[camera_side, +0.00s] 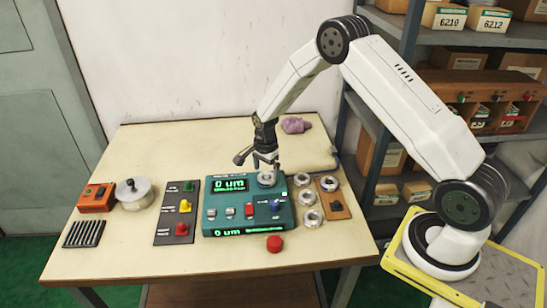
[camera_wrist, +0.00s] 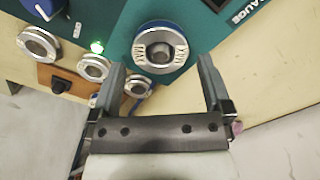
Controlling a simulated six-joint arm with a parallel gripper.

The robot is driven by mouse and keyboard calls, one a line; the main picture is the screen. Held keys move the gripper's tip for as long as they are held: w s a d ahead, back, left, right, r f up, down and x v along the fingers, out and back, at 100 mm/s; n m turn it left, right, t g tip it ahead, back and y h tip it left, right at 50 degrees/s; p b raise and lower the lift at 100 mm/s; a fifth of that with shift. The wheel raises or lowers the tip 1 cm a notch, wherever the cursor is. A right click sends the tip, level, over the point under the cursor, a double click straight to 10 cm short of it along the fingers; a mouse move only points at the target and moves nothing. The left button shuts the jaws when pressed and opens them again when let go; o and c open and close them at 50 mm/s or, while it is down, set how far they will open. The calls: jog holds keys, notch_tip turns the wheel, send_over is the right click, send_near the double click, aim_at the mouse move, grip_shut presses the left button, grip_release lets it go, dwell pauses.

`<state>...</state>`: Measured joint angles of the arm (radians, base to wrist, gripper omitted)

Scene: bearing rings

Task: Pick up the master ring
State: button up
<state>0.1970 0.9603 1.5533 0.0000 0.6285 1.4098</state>
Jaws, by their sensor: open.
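A silver ring marked MIN and MAX (camera_wrist: 143,50), which I take to be the master ring, sits around a post on the teal gauge unit (camera_side: 245,212). In the side view the ring (camera_side: 266,183) is at the unit's back right corner, partly hidden by my gripper. My gripper (camera_side: 265,160) is open above it and points down. In the wrist view the two fingers of my gripper (camera_wrist: 161,65) are spread, empty, with the ring between and just beyond their tips. I cannot tell whether either finger touches it.
Several loose silver rings (camera_side: 309,198) lie right of the unit, beside a wooden block with a black knob (camera_side: 335,205). A lamp panel (camera_side: 178,212) stands left of the unit. A red button (camera_side: 275,244) is in front. A purple cloth (camera_side: 295,125) lies behind.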

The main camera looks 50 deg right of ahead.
jog(key=shift+f, duration=1.3)
jog(key=shift+c, duration=0.2)
grip_shut()
jog(key=shift+r, duration=0.15)
